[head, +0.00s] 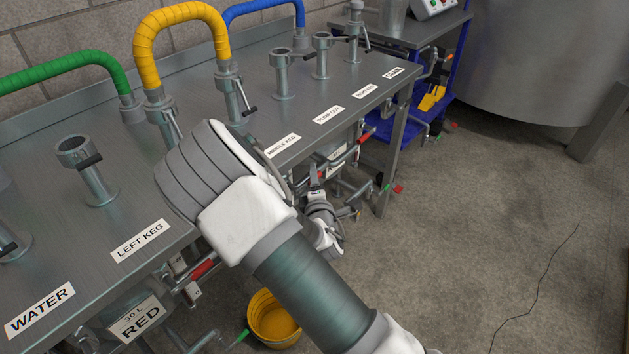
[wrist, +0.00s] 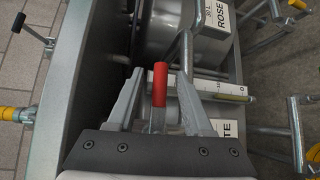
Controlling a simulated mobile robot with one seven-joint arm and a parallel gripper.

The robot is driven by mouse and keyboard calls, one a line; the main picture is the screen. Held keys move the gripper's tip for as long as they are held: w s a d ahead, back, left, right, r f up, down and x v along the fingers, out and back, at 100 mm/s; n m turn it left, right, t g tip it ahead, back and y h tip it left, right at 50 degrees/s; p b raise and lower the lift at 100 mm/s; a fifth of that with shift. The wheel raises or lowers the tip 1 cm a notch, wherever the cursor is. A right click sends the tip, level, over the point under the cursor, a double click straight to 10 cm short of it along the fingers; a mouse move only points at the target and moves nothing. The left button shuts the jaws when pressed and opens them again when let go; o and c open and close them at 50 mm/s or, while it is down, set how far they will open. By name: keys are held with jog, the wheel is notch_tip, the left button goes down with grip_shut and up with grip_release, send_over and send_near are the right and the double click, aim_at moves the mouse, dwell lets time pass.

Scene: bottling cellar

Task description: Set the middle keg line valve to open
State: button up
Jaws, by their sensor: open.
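The "MIDDLE KEG" label (head: 283,146) is on the front edge of the steel bench in the head view. The area under it is largely hidden by my arm. In the wrist view, my gripper (wrist: 160,74) is open, with one finger on each side of a red valve handle (wrist: 160,85). The handle points along the fingers, and a gap shows on both sides of it. I cannot tell from this view which position the valve is in. In the head view my gripper is below the bench's front edge, its fingertips hard to make out.
Other red-handled valves sit under the bench, one near the "LEFT KEG" label (head: 140,241). A yellow bucket (head: 274,320) stands on the floor. Keg labels "ROSE" (wrist: 222,17) and a partly hidden one ending "TE" (wrist: 229,128) show close by.

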jog(key=shift+w, duration=0.25)
grip_shut()
dwell(1.4)
